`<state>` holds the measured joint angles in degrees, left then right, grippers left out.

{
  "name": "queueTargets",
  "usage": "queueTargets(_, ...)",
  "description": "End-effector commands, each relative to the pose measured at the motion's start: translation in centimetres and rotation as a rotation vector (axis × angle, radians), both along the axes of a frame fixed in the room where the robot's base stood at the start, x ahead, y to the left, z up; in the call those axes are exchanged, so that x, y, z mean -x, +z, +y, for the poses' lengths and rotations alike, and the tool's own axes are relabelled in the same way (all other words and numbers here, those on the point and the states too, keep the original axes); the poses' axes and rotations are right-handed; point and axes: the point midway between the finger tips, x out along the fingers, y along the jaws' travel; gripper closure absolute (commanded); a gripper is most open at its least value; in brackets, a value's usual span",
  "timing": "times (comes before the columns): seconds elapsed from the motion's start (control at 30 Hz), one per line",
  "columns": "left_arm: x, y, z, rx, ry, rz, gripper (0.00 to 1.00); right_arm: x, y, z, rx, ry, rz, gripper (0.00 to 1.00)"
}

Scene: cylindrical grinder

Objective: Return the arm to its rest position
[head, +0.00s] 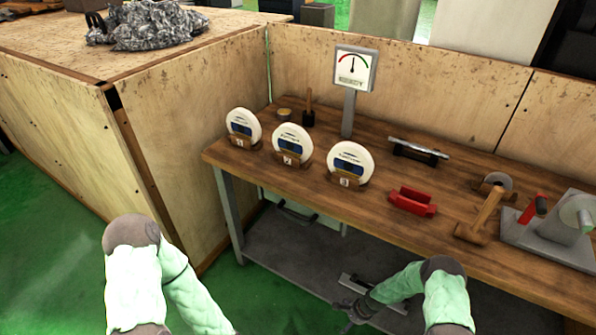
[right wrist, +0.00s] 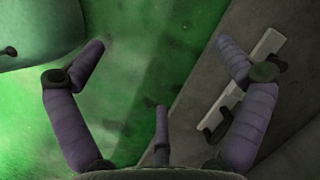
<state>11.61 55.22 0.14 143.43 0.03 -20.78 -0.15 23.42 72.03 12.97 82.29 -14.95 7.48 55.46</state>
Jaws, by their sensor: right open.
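My right arm (head: 400,285) reaches in low at the front, its forearm in front of the workbench. My right gripper (head: 350,312) is at the bottom of the head view, below the tabletop's height. In the right wrist view the right gripper (right wrist: 162,55) has its fingers spread wide with nothing between them. The green floor and the edge of the grey lower shelf lie beyond the fingers. My left arm (head: 135,270) comes in at the lower left over the floor; its gripper is outside the frame.
The wooden workbench (head: 300,188) holds three white numbered discs (head: 292,143) in stands, a dial gauge (head: 354,70), a red block (head: 413,200), a mallet (head: 480,215) and a metal fixture (head: 555,235). A grey lower shelf (head: 285,255) carries a handled bar (right wrist: 240,85). Wooden panels stand behind and left.

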Motion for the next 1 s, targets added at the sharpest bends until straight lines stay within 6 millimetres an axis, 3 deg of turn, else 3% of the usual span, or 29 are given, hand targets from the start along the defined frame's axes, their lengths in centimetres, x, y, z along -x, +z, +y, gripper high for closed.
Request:
queueTargets(0.03, 0.0, 0.4, 0.0, 0.0, 0.0, 0.0, 0.36, 1.0, 1.6, 1.2, -0.009, 0.061, -0.015, 0.0)
queueTargets(0.3, 0.0, 1.3, 0.0, 0.0, 0.0, 0.0, 0.36, 7.0, 8.6, 6.1, -0.031, 0.378, -0.114, 0.0)
queueTargets(0.6, 0.0, 2.3, 0.0, 0.0, 0.0, 0.0, 0.36, 15.5, 16.7, 9.2, -0.022, 0.714, -0.207, 0.0)
queueTargets(0.8, 0.0, 2.6, 0.0, 0.0, 0.0, 0.0, 0.36, 19.2, 19.9, 9.8, -0.011, 0.853, -0.24, 0.0)
queueTargets(1.0, 0.0, 2.6, 0.0, 0.0, 0.0, 0.0, 0.36, 19.4, 20.1, 9.8, -0.01, 0.862, -0.242, 0.0)
